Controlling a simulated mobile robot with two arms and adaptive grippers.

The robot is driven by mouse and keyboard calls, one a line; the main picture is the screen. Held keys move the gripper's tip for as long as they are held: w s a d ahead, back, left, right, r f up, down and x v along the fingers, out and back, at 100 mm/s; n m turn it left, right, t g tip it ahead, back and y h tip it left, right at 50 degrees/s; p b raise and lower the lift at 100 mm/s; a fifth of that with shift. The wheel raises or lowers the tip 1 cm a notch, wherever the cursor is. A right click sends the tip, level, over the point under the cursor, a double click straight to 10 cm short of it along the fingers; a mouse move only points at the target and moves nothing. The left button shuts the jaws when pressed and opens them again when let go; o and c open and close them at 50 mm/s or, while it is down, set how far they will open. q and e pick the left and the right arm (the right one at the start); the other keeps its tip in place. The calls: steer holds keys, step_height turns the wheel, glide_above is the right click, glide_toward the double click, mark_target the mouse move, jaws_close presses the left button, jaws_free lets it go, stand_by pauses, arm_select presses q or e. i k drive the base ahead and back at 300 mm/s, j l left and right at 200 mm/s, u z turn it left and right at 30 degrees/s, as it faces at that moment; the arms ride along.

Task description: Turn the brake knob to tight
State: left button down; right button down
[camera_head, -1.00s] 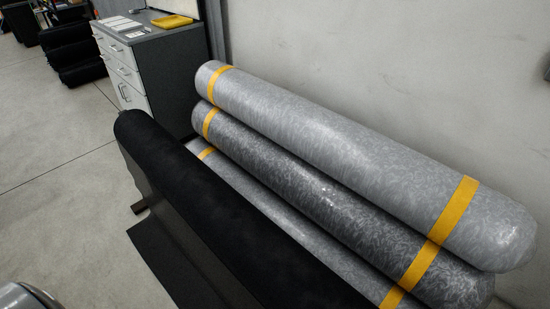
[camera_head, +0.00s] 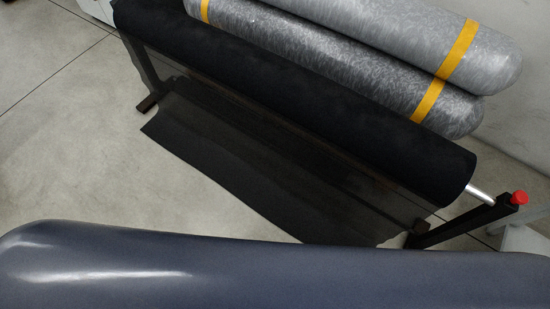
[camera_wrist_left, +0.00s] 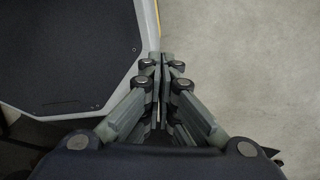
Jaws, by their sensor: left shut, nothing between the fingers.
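A red knob (camera_head: 520,198) sits on top of the dark stand post (camera_head: 465,222) at the right end of the black roll (camera_head: 300,95), in the head view. A silver shaft (camera_head: 479,195) joins the roll to the post. The knob's setting cannot be read at this size. My left gripper (camera_wrist_left: 162,58) shows in the left wrist view, with its fingers together and nothing between them. It is over floor and a dark panel, and the knob is not in that view. My right gripper is in neither view.
Grey rolls with yellow straps (camera_head: 455,55) lie behind the black roll, near the wall. A black sheet (camera_head: 250,160) hangs from the roll to the floor. Pale floor (camera_head: 70,170) is clear at left. A smooth dark blue surface fills the bottom of the head view.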

mark_target(520, 197)
steer(key=z, duration=2)
